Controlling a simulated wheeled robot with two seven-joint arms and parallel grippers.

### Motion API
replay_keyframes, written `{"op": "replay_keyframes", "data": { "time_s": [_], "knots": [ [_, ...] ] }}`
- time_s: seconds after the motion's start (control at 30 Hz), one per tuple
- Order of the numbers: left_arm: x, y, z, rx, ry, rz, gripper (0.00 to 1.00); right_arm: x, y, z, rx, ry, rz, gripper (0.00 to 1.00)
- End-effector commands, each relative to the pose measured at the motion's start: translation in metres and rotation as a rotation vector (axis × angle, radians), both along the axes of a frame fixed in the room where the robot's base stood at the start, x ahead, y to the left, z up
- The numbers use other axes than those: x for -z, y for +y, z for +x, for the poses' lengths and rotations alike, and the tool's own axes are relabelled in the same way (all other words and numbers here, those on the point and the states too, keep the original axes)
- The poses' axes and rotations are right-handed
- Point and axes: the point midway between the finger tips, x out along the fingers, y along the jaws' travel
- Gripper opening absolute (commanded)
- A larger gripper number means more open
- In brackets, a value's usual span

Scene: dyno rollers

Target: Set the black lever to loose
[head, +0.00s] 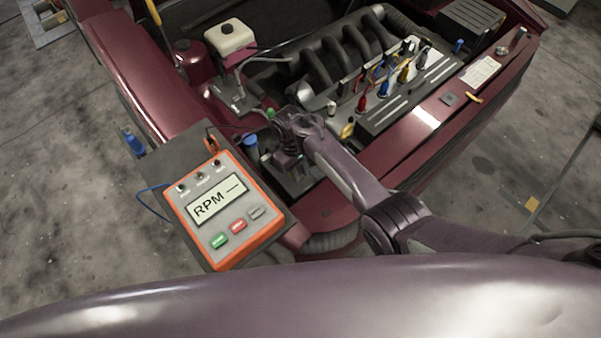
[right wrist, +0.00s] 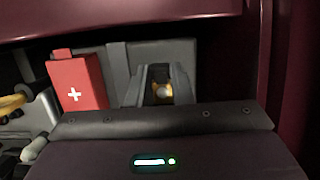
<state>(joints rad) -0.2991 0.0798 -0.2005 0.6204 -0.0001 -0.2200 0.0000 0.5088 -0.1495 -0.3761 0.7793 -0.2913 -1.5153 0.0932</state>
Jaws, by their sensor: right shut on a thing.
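My right gripper (head: 288,160) points down into the front left part of the engine bay, just past the tester. It is shut on a small dark part that I take to be the black lever; the arm and fingers hide most of it in the head view. I cannot read which setting the lever is at. My left gripper is not in view.
An orange-rimmed tester (head: 226,232) reading "RPM —" lies to the left of my right gripper. A red block with a white cross (right wrist: 76,82) stands left of the post. The engine (head: 335,58), coloured plugs and dark red car body edges (head: 425,118) surround the arm.

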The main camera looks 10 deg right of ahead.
Motion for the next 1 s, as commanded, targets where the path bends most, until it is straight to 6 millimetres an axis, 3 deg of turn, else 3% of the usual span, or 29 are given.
{"op": "replay_keyframes", "data": {
  "time_s": [0.43, 0.47, 0.6, 1.0],
  "knots": [
    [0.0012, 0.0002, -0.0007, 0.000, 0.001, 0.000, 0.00, -0.0007, 0.0005, 0.0012, 0.001, 0.007, -0.005, 0.00],
    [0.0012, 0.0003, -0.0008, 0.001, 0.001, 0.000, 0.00, -0.0007, 0.0005, 0.0012, 0.000, 0.007, -0.005, 0.22],
    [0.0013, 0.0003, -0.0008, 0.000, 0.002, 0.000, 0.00, -0.0006, 0.0004, 0.0011, 0.000, 0.007, -0.005, 0.41],
    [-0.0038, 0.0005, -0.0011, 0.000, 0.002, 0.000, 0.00, -0.0063, 0.0009, 0.0017, 0.000, 0.008, -0.006, 0.42]
  ]
}}
